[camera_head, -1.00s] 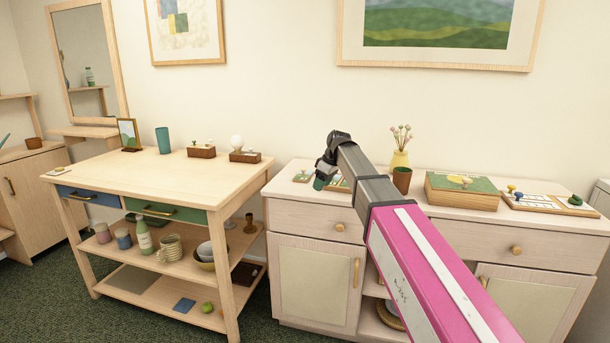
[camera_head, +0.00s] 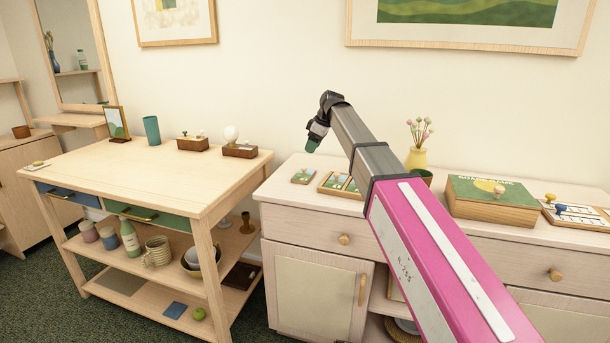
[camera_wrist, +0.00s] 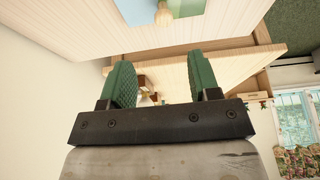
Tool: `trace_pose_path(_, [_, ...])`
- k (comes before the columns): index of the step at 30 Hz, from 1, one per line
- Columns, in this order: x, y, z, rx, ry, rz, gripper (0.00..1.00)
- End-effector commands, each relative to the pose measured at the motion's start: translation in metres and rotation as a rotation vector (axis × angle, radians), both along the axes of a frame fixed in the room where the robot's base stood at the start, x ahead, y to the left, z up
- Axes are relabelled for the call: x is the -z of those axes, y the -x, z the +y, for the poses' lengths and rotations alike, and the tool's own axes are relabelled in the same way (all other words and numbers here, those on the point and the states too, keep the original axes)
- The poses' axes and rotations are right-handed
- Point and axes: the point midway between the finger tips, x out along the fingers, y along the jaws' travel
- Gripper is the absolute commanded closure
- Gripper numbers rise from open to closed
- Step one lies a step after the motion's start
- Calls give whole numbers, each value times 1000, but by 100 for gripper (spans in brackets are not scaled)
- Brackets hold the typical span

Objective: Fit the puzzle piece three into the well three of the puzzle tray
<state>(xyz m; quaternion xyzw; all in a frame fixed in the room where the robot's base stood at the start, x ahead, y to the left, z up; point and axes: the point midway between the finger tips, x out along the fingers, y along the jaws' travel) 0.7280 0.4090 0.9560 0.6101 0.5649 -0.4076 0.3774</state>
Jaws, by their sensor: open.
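A wooden puzzle tray (camera_head: 327,188) with picture panels lies on the dresser, partly hidden behind my arm. A small green-and-pale piece (camera_head: 303,176) lies just left of it. I cannot read numbers, so I cannot tell which piece or well is three. My gripper (camera_head: 311,147) is open and empty, in the air above the dresser's left end, above and apart from the small piece. The wrist view shows both green fingers spread (camera_wrist: 163,82) with nothing between them. A light-blue panel with a pale knob (camera_wrist: 163,14) is at its top edge.
A flat tray with knobbed pieces (camera_head: 590,222), a green-topped box (camera_head: 470,208) and a yellow vase (camera_head: 416,158) stand on the dresser (camera_head: 300,203). A gap separates it from the wooden table (camera_head: 130,178), whose top is mostly clear.

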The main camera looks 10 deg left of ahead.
Motion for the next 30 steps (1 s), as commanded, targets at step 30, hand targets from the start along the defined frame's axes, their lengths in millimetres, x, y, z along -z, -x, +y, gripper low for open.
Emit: trace_pose_path(30, [90, 4, 32, 1, 0, -1, 44])
